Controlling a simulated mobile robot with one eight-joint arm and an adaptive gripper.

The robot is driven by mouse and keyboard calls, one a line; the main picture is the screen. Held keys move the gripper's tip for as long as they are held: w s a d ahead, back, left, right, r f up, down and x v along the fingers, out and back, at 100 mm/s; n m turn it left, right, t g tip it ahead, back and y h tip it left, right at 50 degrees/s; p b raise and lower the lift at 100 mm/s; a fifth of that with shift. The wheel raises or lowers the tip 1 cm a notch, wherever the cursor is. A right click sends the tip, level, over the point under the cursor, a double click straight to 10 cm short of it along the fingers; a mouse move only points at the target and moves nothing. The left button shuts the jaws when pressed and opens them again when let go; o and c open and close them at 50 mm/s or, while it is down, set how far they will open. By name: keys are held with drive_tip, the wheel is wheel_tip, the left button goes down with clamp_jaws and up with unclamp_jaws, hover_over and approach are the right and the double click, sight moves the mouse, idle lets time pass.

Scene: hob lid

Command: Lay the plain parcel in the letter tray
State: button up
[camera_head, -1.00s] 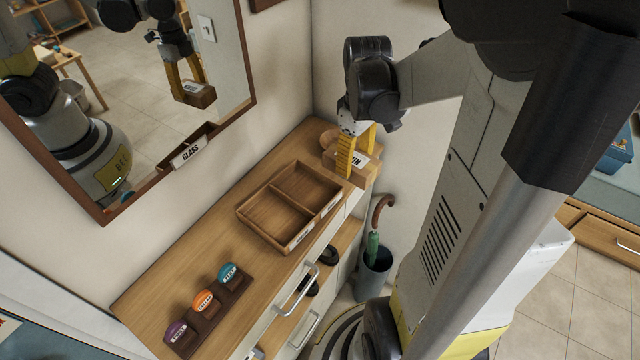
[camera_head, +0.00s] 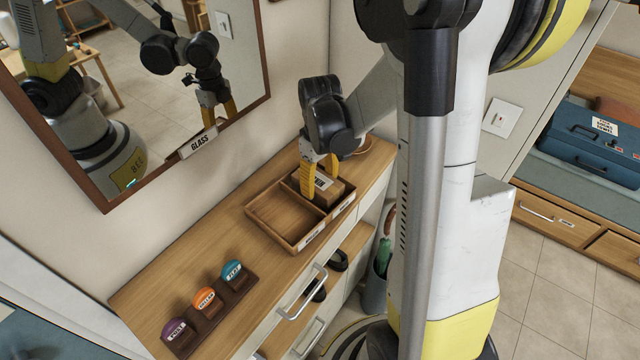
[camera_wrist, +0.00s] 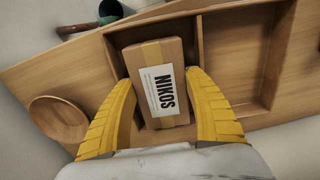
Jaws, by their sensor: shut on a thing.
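The parcel (camera_head: 329,193) is a brown cardboard box with a tape strip and a white label reading NIKOS, clear in the wrist view (camera_wrist: 158,85). My gripper (camera_head: 320,179) is shut on it, with one yellow finger on each side. The letter tray (camera_head: 274,238) is a wooden tray with two compartments on the cabinet top. The parcel is at the far right compartment, lined up with its walls, its top above the rim. I cannot tell whether its underside touches the tray floor. The near left compartment is empty.
A round wooden bowl (camera_wrist: 58,120) stands beside the tray, at the cabinet's far end. A rack (camera_head: 212,320) with purple, orange and teal labelled knobs sits at the near end. A framed mirror (camera_head: 262,60) hangs on the wall behind. Bare cabinet top lies between rack and tray.

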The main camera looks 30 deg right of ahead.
sight(320, 181)
drive_tip(key=shift+r, duration=0.1)
drive_tip(key=o, duration=1.1)
wheel_tip(320, 181, up, 12)
drive_tip(key=p, duration=0.4)
drive_tip(key=s+a+r+m+t, duration=0.1)
drive_tip(key=s+a+r+t, duration=0.1)
drive_tip(key=s+a, duration=0.1)
drive_tip(key=s+a+r+m+t, duration=0.1)
drive_tip(key=s+a+r+t, duration=0.1)
drive_tip(key=a, duration=0.4)
drive_tip(key=s+a+r+t, duration=0.2)
drive_tip(key=s+a+t, duration=0.1)
drive_tip(key=s+a, duration=0.1)
drive_tip(key=shift+s+a+r+m, duration=0.35)
drive_tip(key=shift+s+m, duration=0.05)
drive_tip(key=shift+s, duration=0.2)
